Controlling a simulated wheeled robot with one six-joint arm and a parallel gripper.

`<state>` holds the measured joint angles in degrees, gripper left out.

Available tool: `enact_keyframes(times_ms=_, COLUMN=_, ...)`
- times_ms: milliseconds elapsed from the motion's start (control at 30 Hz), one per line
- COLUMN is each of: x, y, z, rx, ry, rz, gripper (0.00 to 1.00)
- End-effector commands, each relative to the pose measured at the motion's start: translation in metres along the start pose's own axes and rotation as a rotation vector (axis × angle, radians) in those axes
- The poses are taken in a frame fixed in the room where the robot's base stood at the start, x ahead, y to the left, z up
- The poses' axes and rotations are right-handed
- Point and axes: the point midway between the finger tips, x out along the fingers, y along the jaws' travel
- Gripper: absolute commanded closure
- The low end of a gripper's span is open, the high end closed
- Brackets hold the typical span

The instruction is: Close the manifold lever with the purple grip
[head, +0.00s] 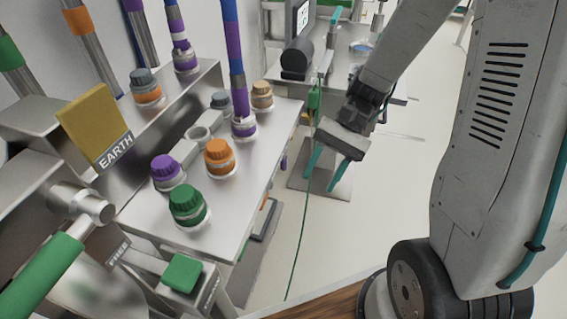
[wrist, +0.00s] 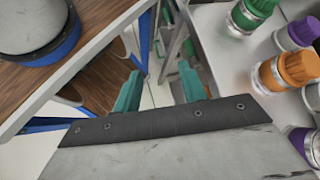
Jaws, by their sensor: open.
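A small purple piece (head: 284,161), probably the purple grip of a lever, shows at the right side edge of the steel manifold (head: 240,185) in the head view. Most of it is hidden by the manifold's top, so its position is hard to tell. My gripper (head: 320,181) hangs to the right of the manifold, apart from it, with teal fingers pointing down. It is open and empty. In the wrist view its two fingers (wrist: 160,88) stand apart with nothing between them. The purple lever grip cannot be made out in the wrist view.
The manifold top carries a purple cap (head: 165,170), a green cap (head: 187,203), an orange cap (head: 219,156) and a purple-banded hose (head: 239,75). A green-grip lever (head: 182,273) juts out in front. A steel table (head: 350,65) stands behind.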

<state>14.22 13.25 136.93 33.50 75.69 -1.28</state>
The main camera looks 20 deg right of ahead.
Motion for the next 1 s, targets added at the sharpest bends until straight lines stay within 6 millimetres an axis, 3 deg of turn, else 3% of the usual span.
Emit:
enact_keyframes(times_ms=267, x=0.029, y=-0.030, z=-0.089, rx=0.293, ry=-0.250, rz=-0.395, gripper=0.58)
enact_keyframes(times_ms=400, x=0.041, y=-0.039, z=-0.144, rx=0.446, ry=-0.336, rz=-0.619, gripper=0.58)
enact_keyframes(times_ms=600, x=0.053, y=-0.038, z=-0.232, rx=0.655, ry=-0.392, rz=-0.963, gripper=0.58)
enact_keyframes(times_ms=733, x=0.047, y=-0.031, z=-0.290, rx=0.757, ry=-0.369, rz=-1.210, gripper=0.58)
enact_keyframes(times_ms=833, x=0.033, y=-0.029, z=-0.317, rx=0.781, ry=-0.332, rz=-1.346, gripper=0.58)
enact_keyframes(times_ms=1000, x=0.016, y=-0.034, z=-0.332, rx=0.775, ry=-0.295, rz=-1.449, gripper=0.58)
